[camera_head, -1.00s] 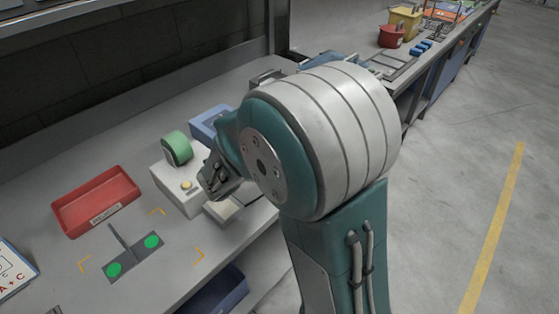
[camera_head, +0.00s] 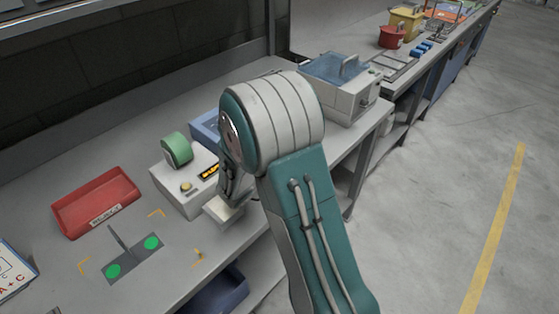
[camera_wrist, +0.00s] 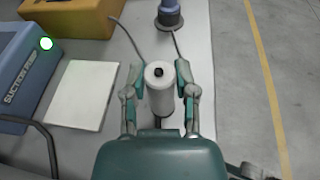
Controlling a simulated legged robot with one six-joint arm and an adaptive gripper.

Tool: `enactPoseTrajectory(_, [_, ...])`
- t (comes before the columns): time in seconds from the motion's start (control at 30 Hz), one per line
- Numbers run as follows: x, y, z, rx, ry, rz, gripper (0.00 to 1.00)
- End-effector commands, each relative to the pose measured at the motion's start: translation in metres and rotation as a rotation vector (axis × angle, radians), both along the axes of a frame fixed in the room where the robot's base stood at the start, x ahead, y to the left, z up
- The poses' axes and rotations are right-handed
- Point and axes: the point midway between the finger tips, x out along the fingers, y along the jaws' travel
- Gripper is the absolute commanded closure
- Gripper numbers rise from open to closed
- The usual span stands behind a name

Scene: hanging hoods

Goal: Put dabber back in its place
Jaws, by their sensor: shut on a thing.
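In the wrist view a white cylinder (camera_wrist: 159,90) with a dark hole in its top stands between the two fingers of my gripper (camera_wrist: 159,80). I take it to be the dabber; my gripper is shut on it. A flat white pad (camera_wrist: 80,95) lies to its left. In the head view my gripper (camera_head: 229,190) is low over the bench, beside the white box with the green roll (camera_head: 177,150). My arm hides much of it there, and I cannot make out the held cylinder. I cannot tell which spot is the dabber's place.
A blue unit with a lit button (camera_wrist: 30,75), a yellow block (camera_wrist: 75,15) and a round blue-grey piece (camera_wrist: 170,14) with a cable stand around the pad. A red tray (camera_head: 95,203) lies left. A white machine with a blue lid (camera_head: 340,85) stands right. The floor is clear.

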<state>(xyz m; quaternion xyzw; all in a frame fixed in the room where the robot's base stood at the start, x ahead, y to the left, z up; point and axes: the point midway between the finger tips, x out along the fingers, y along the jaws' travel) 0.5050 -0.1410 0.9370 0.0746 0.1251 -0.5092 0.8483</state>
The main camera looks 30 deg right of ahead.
Motion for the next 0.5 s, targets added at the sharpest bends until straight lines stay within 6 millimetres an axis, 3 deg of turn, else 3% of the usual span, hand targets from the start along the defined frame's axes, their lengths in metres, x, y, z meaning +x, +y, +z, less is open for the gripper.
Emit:
enactPoseTrajectory(0.1, [0.0001, 0.0001, -0.0025, 0.0, 0.001, 0.0, 0.93])
enactPoseTrajectory(0.13, [0.0001, 0.0001, -0.0025, 0.0, 0.001, 0.0, 0.54])
enactPoseTrajectory(0.2, [0.0001, 0.0001, -0.0022, 0.0, 0.001, 0.0, 0.29])
enactPoseTrajectory(0.5, [0.0, 0.0001, -0.002, 0.0, 0.0, 0.0, 0.29])
